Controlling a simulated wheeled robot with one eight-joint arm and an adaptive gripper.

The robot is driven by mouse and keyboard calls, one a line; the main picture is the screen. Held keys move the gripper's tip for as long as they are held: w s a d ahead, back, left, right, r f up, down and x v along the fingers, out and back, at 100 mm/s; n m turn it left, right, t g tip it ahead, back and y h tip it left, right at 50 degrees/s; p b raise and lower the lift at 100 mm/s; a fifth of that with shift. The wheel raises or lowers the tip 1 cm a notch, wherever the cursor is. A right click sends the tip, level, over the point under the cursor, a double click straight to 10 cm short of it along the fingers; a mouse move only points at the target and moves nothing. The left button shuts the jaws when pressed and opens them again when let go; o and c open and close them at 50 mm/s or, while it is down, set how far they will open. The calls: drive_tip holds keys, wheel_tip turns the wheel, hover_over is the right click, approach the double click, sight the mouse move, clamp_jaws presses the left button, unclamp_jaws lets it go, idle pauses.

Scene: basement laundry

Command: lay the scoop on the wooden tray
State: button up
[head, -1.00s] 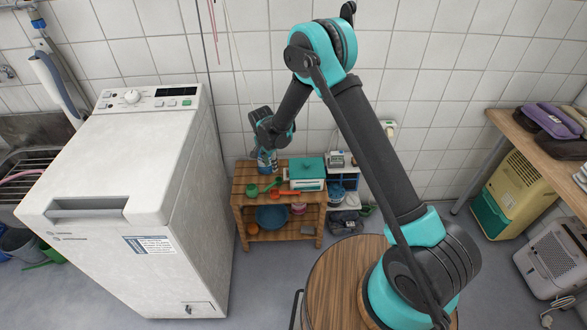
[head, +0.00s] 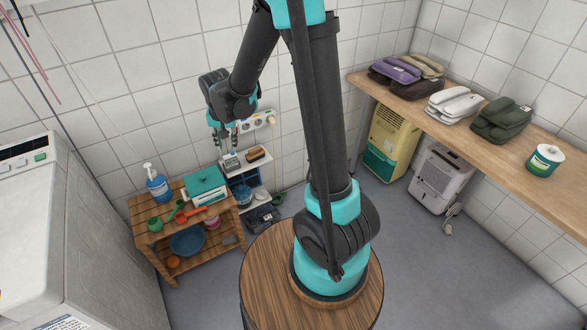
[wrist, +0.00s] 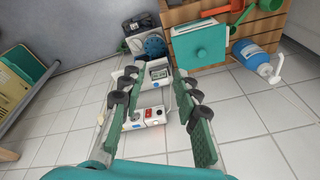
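An orange-red scoop-like tool (head: 189,215) and a green one (head: 178,208) lie on top of a slatted wooden stand (head: 149,210). In the wrist view, the red tool (wrist: 222,9) and green tool (wrist: 244,12) show at the top right; I cannot tell which is the scoop. My gripper (head: 222,138) is above and to the right of the stand, near the wall. In the wrist view my gripper (wrist: 155,75) has its fingers spread with nothing held between them. I cannot make out a separate wooden tray.
A washing machine (head: 60,220) is at left, a long wooden bench (head: 480,160) at right.

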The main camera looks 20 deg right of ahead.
drive_tip(key=s+d+r+n+t, duration=0.1)
drive_tip(key=s+d+n, duration=0.2)
drive_tip(key=s+d, duration=1.4)
drive_tip(key=shift+s+d+r+t, duration=0.15)
drive_tip(key=shift+s+r+t, duration=0.2)
drive_tip(key=shift+s, duration=0.9)
drive_tip(key=shift+s+d, duration=0.15)
drive_tip(key=shift+s, duration=0.2)
drive_tip(key=shift+c, duration=1.1)
drive_tip(key=shift+w, duration=0.1)
